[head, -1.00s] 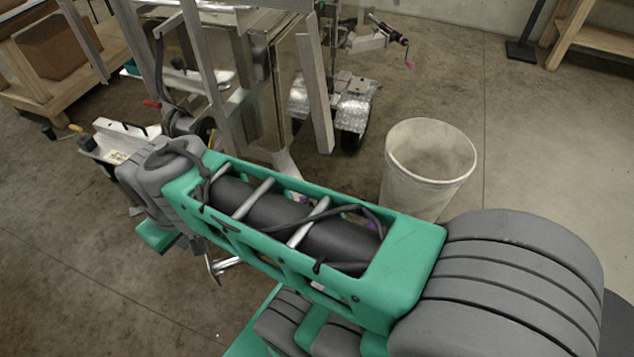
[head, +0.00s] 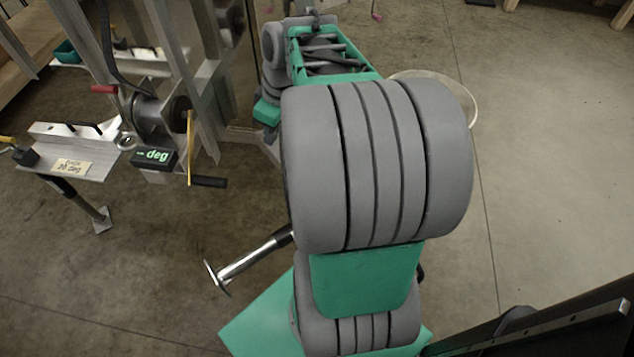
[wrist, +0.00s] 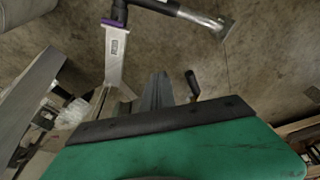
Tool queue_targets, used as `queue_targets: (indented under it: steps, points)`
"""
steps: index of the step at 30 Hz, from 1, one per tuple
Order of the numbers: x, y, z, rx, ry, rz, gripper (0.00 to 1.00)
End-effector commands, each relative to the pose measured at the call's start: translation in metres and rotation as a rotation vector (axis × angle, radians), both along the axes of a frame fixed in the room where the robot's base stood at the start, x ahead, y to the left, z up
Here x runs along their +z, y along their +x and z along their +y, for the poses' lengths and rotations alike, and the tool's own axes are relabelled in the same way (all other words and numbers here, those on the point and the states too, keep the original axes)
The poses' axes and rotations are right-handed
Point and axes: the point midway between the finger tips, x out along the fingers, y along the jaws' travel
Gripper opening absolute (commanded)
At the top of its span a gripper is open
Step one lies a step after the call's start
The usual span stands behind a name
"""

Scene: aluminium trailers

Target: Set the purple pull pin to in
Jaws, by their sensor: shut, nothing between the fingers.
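In the wrist view a small purple part (wrist: 113,23) sits at the top end of a pale metal bar (wrist: 115,60), beside a black tube. It may be the purple pull pin; it is too small to tell whether it is in or out. My gripper (wrist: 158,80) shows as dark fingers beyond the green housing, shut and empty. In the picture it lies below and right of the purple part, apart from it. In the head view my arm hides the gripper, and I see no purple pin there.
A chrome leg with a foot plate (head: 245,260) sticks out left of my arm. A winch with a red handle (head: 150,110), a "deg" display (head: 155,157) and a labelled plate (head: 70,166) stand at left.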

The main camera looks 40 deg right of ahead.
Motion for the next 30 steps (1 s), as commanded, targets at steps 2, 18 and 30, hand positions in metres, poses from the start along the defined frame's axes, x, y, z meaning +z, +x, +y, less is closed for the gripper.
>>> queue_targets:
  steps: [2, 18, 30]
  points:
    - [-0.065, -0.008, -0.06, 0.069, 0.012, -0.021, 0.0]
    - [-0.15, -0.03, -0.14, 0.266, 0.001, -0.106, 0.0]
    - [-0.228, -0.008, -0.13, 0.264, 0.0, -0.105, 0.0]
